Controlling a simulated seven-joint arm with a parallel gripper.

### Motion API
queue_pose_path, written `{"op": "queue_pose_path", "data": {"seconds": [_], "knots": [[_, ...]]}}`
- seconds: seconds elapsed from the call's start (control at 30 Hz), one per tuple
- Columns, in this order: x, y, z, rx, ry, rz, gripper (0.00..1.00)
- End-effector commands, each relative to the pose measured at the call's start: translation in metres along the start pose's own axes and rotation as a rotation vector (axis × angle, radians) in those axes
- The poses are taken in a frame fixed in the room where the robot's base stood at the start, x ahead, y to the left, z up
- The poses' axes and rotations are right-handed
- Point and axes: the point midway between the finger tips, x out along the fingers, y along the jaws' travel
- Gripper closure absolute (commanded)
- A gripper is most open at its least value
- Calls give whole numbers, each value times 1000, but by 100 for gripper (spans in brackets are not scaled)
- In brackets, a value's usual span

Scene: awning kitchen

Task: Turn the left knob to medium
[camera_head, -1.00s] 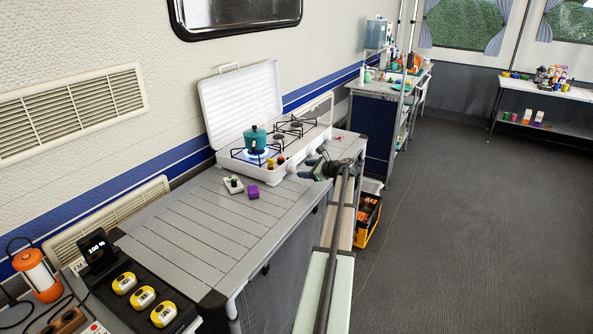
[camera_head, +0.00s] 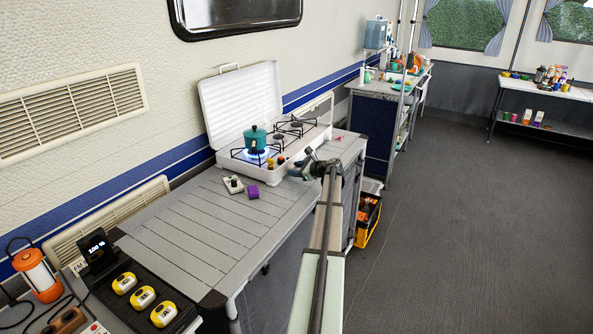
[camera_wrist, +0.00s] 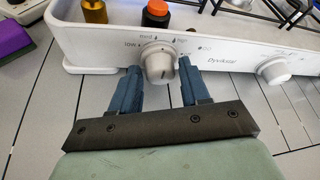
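The white camping stove (camera_head: 224,155) stands on the slatted table with its lid up. Its front panel shows in the wrist view (camera_wrist: 105,58). The left knob (camera_wrist: 158,60) is white and round, marked LOW, med and high around it. Its exact pointer setting is not readable. My gripper (camera_wrist: 160,70) has one blue finger on each side of this knob, with a gap about the knob's width; firm contact cannot be told. In the head view my gripper (camera_head: 302,172) is at the stove's front. The right knob (camera_wrist: 273,70) is to the right, clear of the fingers.
A teal pot (camera_head: 255,139) sits on the left burner, with blue flame below. A purple block (camera_head: 253,192) lies left of my gripper. The table's near part is clear.

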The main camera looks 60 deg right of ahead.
Motion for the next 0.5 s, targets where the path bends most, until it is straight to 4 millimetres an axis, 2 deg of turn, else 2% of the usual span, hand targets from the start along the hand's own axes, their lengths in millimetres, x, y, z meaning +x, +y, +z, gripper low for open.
{"op": "queue_pose_path", "data": {"seconds": [0.07,0.4,0.5], "knots": [[0,0,0,0,0,0,62],[0,0,0,0,0,0,95],[0,0,0,-3,0,-1,97]]}}
